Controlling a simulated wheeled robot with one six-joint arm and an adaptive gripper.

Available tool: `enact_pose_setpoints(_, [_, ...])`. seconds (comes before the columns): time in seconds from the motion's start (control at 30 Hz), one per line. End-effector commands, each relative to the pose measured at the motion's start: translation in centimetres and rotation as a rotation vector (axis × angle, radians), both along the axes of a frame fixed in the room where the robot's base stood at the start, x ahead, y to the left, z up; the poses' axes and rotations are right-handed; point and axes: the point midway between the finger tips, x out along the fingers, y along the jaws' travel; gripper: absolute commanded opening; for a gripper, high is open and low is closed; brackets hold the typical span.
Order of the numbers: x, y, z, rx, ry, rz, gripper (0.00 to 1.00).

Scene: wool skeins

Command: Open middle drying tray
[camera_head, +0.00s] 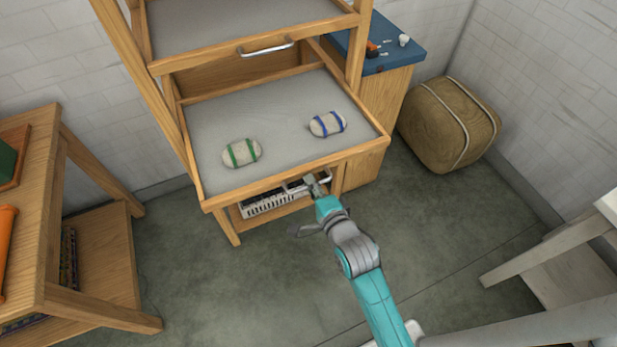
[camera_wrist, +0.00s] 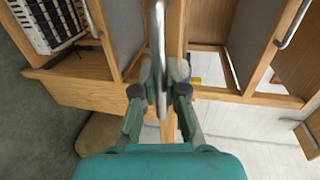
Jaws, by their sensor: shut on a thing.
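The wooden drying rack stands against the wall with an upper tray (camera_head: 222,27) and a middle tray (camera_head: 270,112) below it. The middle tray sits pulled out well forward of the upper one, its grey mesh bed exposed. A pale skein with green bands (camera_head: 241,153) and one with blue bands (camera_head: 327,124) lie on it. My gripper (camera_head: 315,186) is at the middle tray's front, right of centre. In the wrist view my gripper (camera_wrist: 163,72) is shut on the metal bar handle (camera_wrist: 158,35). The fingers hide part of the handle.
The upper tray's handle (camera_head: 266,48) is above. A white slotted box (camera_head: 268,202) sits below the middle tray. A wooden table (camera_head: 95,215) stands left, a blue-topped cabinet (camera_head: 385,85) and a strapped tan pouf (camera_head: 447,124) right. The floor in front is largely clear.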

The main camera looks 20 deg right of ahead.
Motion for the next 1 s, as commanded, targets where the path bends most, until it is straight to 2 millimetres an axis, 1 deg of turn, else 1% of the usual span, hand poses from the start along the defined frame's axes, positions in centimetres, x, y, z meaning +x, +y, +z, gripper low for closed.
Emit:
enact_pose_setpoints(0.3, [-0.1,0.0,-0.1,0.0,0.002,0.0,0.0])
enact_pose_setpoints(0.33, [-0.1,0.0,-0.1,0.0,0.002,0.0,0.13])
enact_pose_setpoints(0.37, [-0.1,0.0,-0.1,0.0,0.002,0.0,0.21])
enact_pose_setpoints(0.4, [-0.1,0.0,-0.1,0.0,0.002,0.0,0.31])
enact_pose_setpoints(0.43, [-0.1,0.0,-0.1,0.0,0.002,0.0,0.37])
enact_pose_setpoints(0.77, [-0.2,0.0,0.0,0.0,0.001,0.0,0.37])
enact_pose_setpoints(0.87, [-0.8,0.0,0.1,0.0,0.001,0.0,0.37])
enact_pose_setpoints(1.0, [-2.5,0.0,0.4,0.0,0.002,0.0,0.37])
